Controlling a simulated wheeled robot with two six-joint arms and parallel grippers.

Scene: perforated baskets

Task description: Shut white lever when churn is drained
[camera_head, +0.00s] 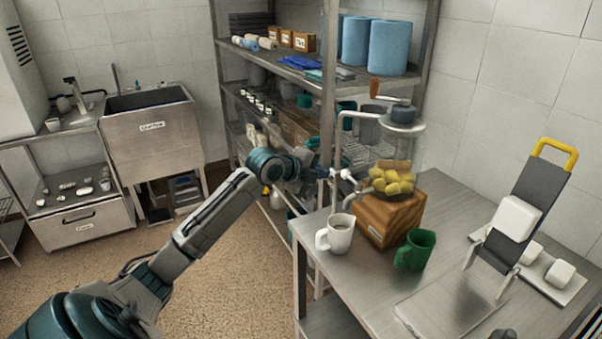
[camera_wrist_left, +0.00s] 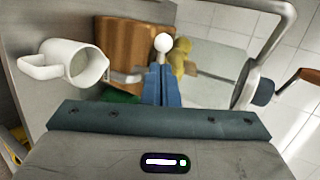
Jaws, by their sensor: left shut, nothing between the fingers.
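The churn is a clear jar (camera_head: 398,150) with yellow lumps low inside, a grey lid and a crank, on a wooden block (camera_head: 390,222). I see no clear liquid level in it. The white lever (camera_head: 347,174) has a round knob at the jar's left side; the knob (camera_wrist_left: 164,43) also shows in the wrist view, just beyond my fingertips. My left gripper (camera_head: 327,173) is shut and empty beside the lever; its blue fingers (camera_wrist_left: 163,86) point at the knob. Whether they touch it I cannot tell. A white mug (camera_head: 341,238) stands below. My right gripper is not in view.
A green mug (camera_head: 414,250) stands right of the block. A grey slanted stand with a yellow handle (camera_head: 556,154) and white blocks (camera_head: 560,273) is at the right. A metal shelf rack (camera_head: 330,110) stands behind. The table's front middle holds a flat plate (camera_head: 450,310).

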